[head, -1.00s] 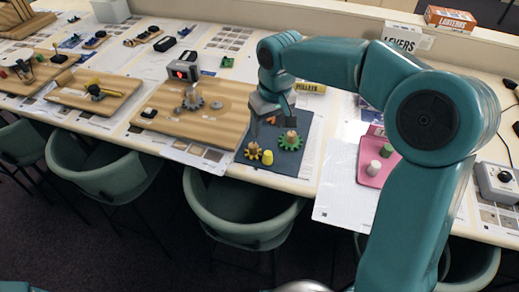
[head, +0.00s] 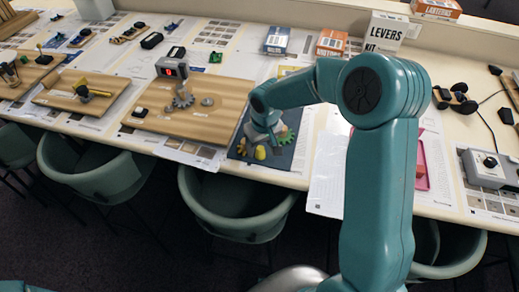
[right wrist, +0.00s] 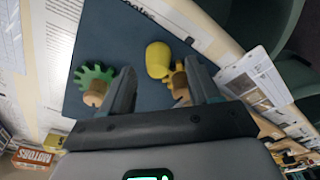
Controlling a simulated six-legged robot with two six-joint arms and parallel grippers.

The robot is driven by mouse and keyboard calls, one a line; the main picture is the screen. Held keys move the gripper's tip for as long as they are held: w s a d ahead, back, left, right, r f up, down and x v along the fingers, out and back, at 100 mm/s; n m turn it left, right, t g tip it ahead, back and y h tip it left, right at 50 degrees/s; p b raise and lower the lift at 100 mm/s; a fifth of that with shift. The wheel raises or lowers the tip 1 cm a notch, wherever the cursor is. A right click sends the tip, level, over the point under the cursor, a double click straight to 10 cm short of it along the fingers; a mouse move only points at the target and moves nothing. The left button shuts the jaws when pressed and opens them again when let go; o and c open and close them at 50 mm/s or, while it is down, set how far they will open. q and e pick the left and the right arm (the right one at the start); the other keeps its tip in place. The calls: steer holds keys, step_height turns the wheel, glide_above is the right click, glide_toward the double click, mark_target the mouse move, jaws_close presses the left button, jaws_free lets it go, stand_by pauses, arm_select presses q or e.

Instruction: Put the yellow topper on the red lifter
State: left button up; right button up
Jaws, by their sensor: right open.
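The yellow topper (head: 260,153), a small rounded piece, stands on the dark blue mat (head: 283,161) near its front edge. My right gripper (head: 272,144) is low over the mat, just behind the topper. In the right wrist view my right gripper (right wrist: 163,88) is open, and the yellow topper (right wrist: 158,59) shows beyond the gap between its fingers, not gripped. I cannot clearly make out the red lifter; a small reddish piece (head: 420,171) on the pink tray (head: 424,184) is partly hidden by my right arm. My left gripper is not in view.
A yellow gear on a wooden peg (right wrist: 179,82) is beside the topper, close to one finger. A green gear (right wrist: 95,80) is on the opposite side. A wooden board with grey gears (head: 160,124) lies left of the mat. Boxes stand behind.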

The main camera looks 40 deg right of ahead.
mark_target(260, 149)
steer(key=shift+w+d+f, duration=0.1)
steer(key=shift+f, duration=0.55)
steer(key=shift+d+f, duration=0.1)
steer(key=shift+f, duration=0.25)
steer(key=shift+c, duration=0.5)
steer(key=c, duration=1)
steer(key=shift+w+r, duration=0.1)
steer(key=shift+r, duration=0.05)
step_height(260, 149, up, 20)
steer(key=b, duration=0.1)
